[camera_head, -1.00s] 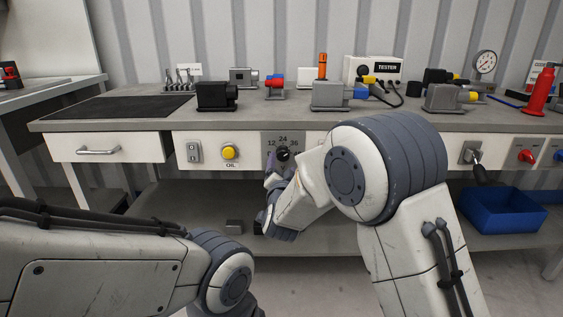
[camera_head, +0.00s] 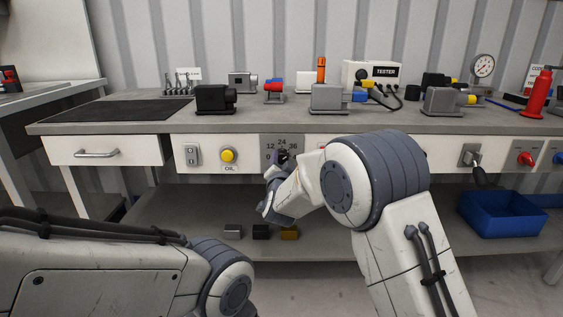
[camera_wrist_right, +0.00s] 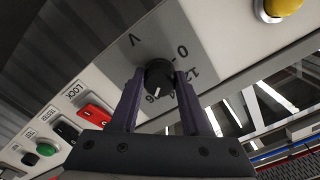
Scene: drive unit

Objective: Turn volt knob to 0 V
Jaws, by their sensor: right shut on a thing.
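The volt knob (camera_wrist_right: 158,75) is round and black with a white pointer mark. It sits on a grey dial plate (camera_head: 271,142) on the bench front, marked 0, 12, 24 and 36. In the right wrist view, the mark points down the picture, toward the 36 side of the scale and away from the 0. My right gripper (camera_wrist_right: 160,82) has its two dark purple fingers on either side of the knob, shut on it. In the head view the right gripper (camera_head: 277,160) partly covers the knob and dial. My left arm shows at lower left; its gripper is out of view.
A yellow OIL button (camera_head: 228,155) and a switch (camera_head: 192,154) are left of the dial. A lever (camera_head: 473,158) and red knob (camera_head: 525,157) are farther right. Small blocks (camera_head: 261,232) lie on the lower shelf, and a blue bin (camera_head: 500,214) stands at right.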

